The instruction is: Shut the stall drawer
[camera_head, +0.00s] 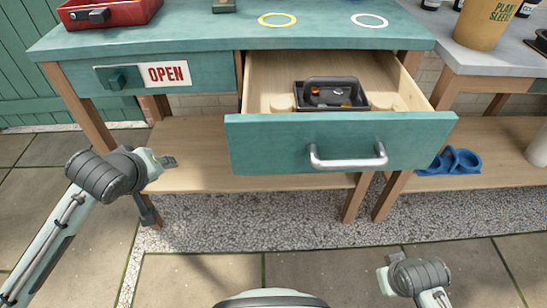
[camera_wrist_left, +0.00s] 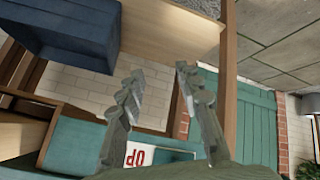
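The stall drawer (camera_head: 345,145) is pulled out of the green stall table, with its teal front toward me and a silver bar handle (camera_head: 348,160) on it. A dark tray (camera_head: 330,101) with small items sits inside. My left gripper (camera_head: 170,161) is left of the drawer front, apart from it, below the closed section with the OPEN sign. In the left wrist view its two fingers (camera_wrist_left: 158,78) are spread with nothing between them. My right wrist (camera_head: 388,278) is at the lower right, below and apart from the drawer; its fingers cannot be made out.
The OPEN sign (camera_head: 168,74) hangs beside a small green block. A lower wooden shelf (camera_head: 200,155) runs under the table. Blue shoe-like items (camera_head: 452,161) lie on the right-hand shelf. A red toolbox (camera_head: 108,12) stands on top. The paving before the drawer is clear.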

